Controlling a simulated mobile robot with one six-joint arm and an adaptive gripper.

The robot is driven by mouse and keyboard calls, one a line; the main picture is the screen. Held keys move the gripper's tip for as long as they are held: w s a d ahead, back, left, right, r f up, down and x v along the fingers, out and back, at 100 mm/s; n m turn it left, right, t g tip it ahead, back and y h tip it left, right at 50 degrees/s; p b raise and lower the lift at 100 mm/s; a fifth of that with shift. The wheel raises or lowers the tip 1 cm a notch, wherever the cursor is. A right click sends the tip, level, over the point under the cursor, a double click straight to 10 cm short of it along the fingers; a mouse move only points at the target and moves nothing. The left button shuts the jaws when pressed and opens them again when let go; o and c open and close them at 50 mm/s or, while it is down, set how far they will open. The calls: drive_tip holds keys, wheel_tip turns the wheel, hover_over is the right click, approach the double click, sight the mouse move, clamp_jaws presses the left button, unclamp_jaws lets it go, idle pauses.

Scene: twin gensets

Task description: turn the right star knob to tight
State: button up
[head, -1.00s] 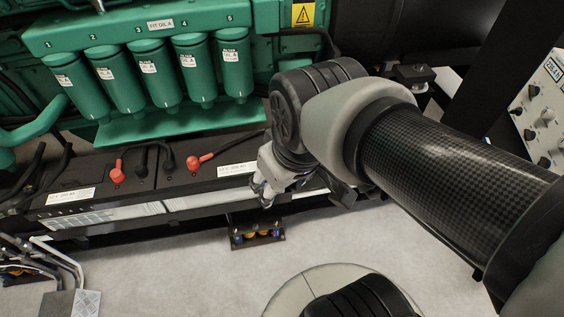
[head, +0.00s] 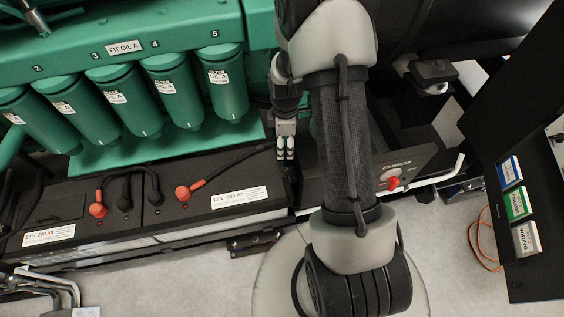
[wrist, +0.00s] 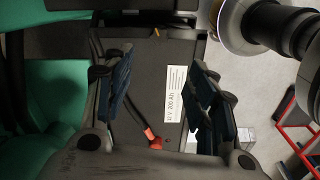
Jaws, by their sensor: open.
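I cannot make out a star knob in either view. My gripper (head: 286,155) points down beside the right end of the black batteries in the head view. In the wrist view my gripper (wrist: 158,95) is open, its two dark blue-padded fingers wide apart with nothing held between them. Below and between the fingers lies the battery top (wrist: 145,75) with its white label (wrist: 175,94) and a red terminal cap (wrist: 152,138). My arm hides part of the area right of the batteries.
Green oil filters (head: 173,95) hang under the green engine behind the batteries. A red knob (head: 393,183) sits on a dark box right of my arm. Pale floor (head: 190,285) lies in front.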

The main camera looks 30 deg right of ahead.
sight(284, 171)
wheel_tip(284, 171, down, 17)
drive_tip(key=b, duration=0.3)
drive_tip(key=shift+w+b, duration=0.1)
drive_tip(key=shift+b, duration=0.3)
drive_tip(key=shift+c, duration=0.3)
drive_tip(key=c, duration=1)
